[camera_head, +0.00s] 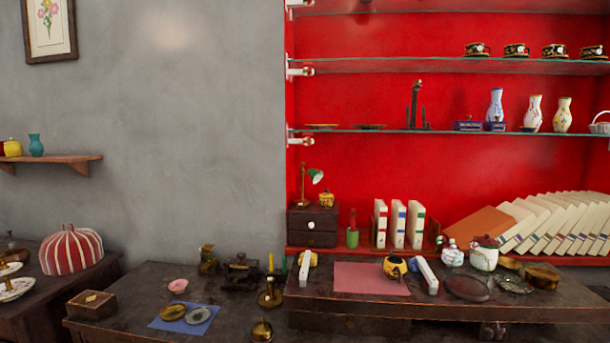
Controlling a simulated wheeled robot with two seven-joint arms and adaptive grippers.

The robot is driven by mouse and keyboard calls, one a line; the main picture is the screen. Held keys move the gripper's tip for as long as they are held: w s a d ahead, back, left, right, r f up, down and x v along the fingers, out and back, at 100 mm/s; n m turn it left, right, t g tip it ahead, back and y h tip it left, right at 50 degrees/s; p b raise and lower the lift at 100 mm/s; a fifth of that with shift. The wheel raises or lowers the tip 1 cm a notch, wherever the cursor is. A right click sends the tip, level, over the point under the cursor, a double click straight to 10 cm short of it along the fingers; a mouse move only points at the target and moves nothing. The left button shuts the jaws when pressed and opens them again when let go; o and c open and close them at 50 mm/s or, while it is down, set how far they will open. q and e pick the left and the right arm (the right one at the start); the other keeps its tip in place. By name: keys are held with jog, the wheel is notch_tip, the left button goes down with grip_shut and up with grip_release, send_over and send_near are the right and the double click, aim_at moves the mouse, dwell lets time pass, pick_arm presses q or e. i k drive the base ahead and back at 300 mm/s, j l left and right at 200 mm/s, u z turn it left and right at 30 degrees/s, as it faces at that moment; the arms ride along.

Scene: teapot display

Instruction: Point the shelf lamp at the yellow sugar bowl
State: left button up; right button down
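The shelf lamp (303,186) stands on a small dark drawer chest at the left end of the lower red shelf. It has a thin brass stem and a small green shade (316,176) tilted toward the right, with its pale opening partly visible. A small yellow lidded pot (327,198) sits just right of the lamp on the same chest, below the shade. A yellow and black pot (395,267) sits on the table at the edge of a pink mat. Which is the sugar bowl I cannot tell for sure. Neither of my grippers can be made out.
The drawer chest (312,228) has a green pot (352,238) and upright books (397,224) to its right. Two white pieces (305,268) (427,275) stand on the cluttered table. The pink mat (370,279) is mostly bare. A glass shelf (350,131) runs above the lamp.

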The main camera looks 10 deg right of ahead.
aim_at(315, 175)
jog(key=i+j+z, duration=0.15)
jog(key=i, duration=0.35)
jog(key=i+j+z, duration=0.15)
jog(key=i+j, duration=0.25)
jog(key=i, duration=0.1)
